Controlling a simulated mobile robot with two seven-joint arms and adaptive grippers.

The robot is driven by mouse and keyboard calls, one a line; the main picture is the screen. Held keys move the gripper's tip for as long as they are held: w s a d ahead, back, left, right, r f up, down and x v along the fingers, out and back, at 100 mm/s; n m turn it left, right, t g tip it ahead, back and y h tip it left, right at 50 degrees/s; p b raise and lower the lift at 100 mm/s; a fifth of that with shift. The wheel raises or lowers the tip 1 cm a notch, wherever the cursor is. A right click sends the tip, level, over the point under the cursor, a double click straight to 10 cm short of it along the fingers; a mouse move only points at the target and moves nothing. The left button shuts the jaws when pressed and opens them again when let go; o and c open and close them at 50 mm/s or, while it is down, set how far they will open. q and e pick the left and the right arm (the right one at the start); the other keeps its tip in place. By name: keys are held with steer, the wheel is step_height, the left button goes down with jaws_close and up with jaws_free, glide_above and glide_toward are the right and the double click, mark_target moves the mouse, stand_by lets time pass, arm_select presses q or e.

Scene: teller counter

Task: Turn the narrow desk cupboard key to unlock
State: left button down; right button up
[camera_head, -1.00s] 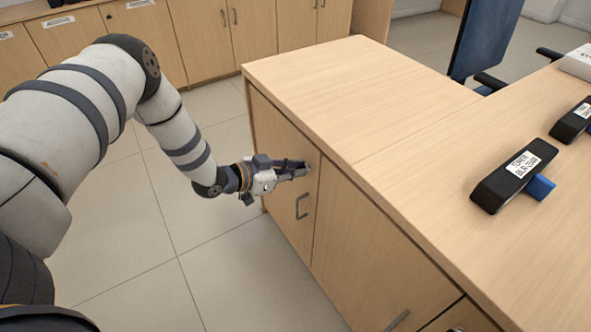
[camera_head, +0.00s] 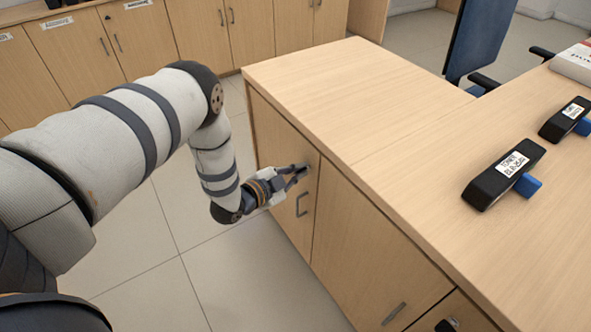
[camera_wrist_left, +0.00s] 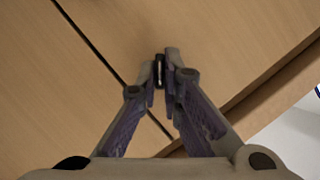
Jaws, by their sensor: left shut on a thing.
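The narrow desk cupboard door (camera_head: 283,165) is the left front panel of the wooden desk, closed, with a grey bar handle (camera_head: 301,203). My left gripper (camera_head: 304,169) is at the upper right of this door, above the handle. It is shut on the small dark key (camera_wrist_left: 159,72), which shows between the fingertips in the left wrist view. The fingers (camera_wrist_left: 162,75) hide most of the key, and the lock behind it is hidden. My right gripper is not in view.
The desk top (camera_head: 350,95) overhangs close above the gripper. A wider door (camera_head: 365,250) adjoins on the right. Wall cupboards (camera_head: 130,45) stand at the back, with clear tiled floor between.

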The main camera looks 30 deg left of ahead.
arm_select(q)
steer(key=shift+d+f+m+t+y, duration=0.15)
steer(key=shift+m+t+y, duration=0.35)
steer(key=shift+m, duration=0.6)
steer(key=shift+f+m+t, duration=0.1)
steer(key=shift+m+t, duration=0.2)
steer(key=shift+m, duration=0.4)
steer(key=m+t+y+b, duration=0.1)
steer(key=m, duration=0.2)
steer(key=shift+f, duration=0.15)
steer(key=shift+m+t, duration=0.5)
steer(key=shift+m, duration=0.2)
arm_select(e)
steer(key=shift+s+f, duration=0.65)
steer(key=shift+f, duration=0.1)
arm_select(q)
steer(key=c, duration=1.8)
jaws_free()
steer(key=shift+o, duration=0.2)
steer(key=shift+s, duration=0.1)
